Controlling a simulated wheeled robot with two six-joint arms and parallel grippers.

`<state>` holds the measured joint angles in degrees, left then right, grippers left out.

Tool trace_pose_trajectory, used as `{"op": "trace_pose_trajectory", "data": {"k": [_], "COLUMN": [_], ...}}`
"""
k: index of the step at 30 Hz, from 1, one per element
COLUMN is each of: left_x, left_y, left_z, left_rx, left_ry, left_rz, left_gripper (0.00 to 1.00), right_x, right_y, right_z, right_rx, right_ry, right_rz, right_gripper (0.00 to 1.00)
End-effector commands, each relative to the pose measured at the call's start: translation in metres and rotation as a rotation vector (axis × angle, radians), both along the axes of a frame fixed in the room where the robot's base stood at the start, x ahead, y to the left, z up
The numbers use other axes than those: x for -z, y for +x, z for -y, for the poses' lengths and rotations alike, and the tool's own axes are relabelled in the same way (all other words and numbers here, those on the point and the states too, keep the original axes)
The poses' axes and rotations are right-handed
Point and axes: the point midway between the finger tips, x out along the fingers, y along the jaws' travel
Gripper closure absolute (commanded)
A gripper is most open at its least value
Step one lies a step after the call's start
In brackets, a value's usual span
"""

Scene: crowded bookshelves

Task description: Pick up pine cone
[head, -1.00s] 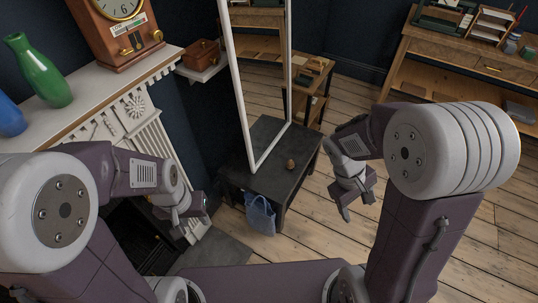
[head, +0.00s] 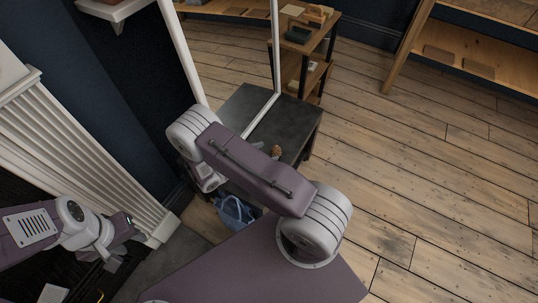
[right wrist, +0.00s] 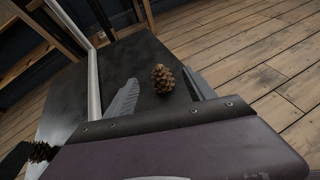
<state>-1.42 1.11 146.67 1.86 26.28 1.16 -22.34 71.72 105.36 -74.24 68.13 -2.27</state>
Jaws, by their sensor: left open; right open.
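The brown pine cone (head: 277,150) rests on a small black table (head: 243,108), partly hidden by my right arm in the head view. In the right wrist view the pine cone (right wrist: 163,79) stands on the dark tabletop, between and just beyond the two fingers of my right gripper (right wrist: 160,84). That gripper is open and empty, with a gap on each side of the cone. My left gripper (head: 119,243) is open and empty at the lower left, far from the cone.
A white-framed mirror (head: 184,56) stands on the table, close beside the cone. A white fireplace surround (head: 85,160) is at left. A wooden side table (head: 329,48) stands behind. The floor at right is clear.

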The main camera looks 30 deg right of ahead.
Motion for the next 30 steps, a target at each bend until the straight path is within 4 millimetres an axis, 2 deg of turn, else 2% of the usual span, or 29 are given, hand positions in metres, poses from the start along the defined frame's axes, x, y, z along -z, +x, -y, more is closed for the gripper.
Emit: {"op": "trace_pose_trajectory", "data": {"k": [1,2,8,15,20,25,30], "left_x": [0.01,0.012,0.013,0.027,0.028,0.046,0.05], "left_y": [0.0,0.0,0.0,0.0,0.0,0.0,0.0], "left_z": [0.0,0.0,0.0,0.0,0.0,0.0,0.0], "left_rx": [0.0,0.0,0.0,0.0,0.0,0.0,0.0], "left_ry": [0.0,0.0,0.0,0.0,0.0,0.0,0.0], "left_rz": [0.0,0.0,0.001,0.0,0.0,0.0,0.0], "left_gripper": [0.6,0.6,0.6,0.6,0.6,0.6,0.6], "right_x": [0.013,0.016,0.017,0.031,0.032,0.046,0.05], "right_y": [-0.002,-0.003,-0.002,0.002,0.003,0.006,0.009], "right_z": [-0.001,-0.002,-0.003,0.028,0.033,0.061,0.079], "right_rx": [-0.008,-0.011,-0.015,-0.012,-0.015,-0.009,-0.014], "right_ry": [-0.004,-0.006,-0.005,-0.005,-0.005,-0.004,-0.004], "right_rz": [-0.01,-0.013,-0.013,-0.013,-0.013,-0.011,-0.011], "right_gripper": [0.37,0.37,0.37,0.37,0.37,0.37,0.37]}}
